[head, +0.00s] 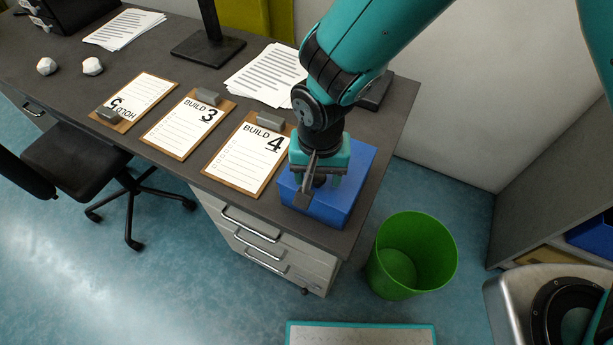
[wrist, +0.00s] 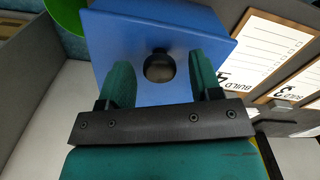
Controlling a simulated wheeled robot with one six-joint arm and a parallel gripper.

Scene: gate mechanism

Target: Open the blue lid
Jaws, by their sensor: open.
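The blue box with its blue lid (head: 361,168) stands at the right front corner of the desk. The blue lid (wrist: 205,28) fills the upper middle of the wrist view and looks closed. A round dark grey knob (wrist: 158,69) shows on it. My gripper (head: 320,183) is over the lid, pointing down. In the wrist view the teal fingers of my gripper (wrist: 161,76) are open, one on each side of the knob, with gaps between. I cannot tell how far the fingertips are from the lid surface. My gripper hides part of the lid in the head view.
Clipboards lie left of the box, the nearest marked BUILD 4 (head: 243,158). Paper sheets (head: 262,77) and a monitor stand (head: 208,46) are behind. A green bin (head: 412,255) stands on the floor right of the desk. A black chair (head: 80,158) is at the left front.

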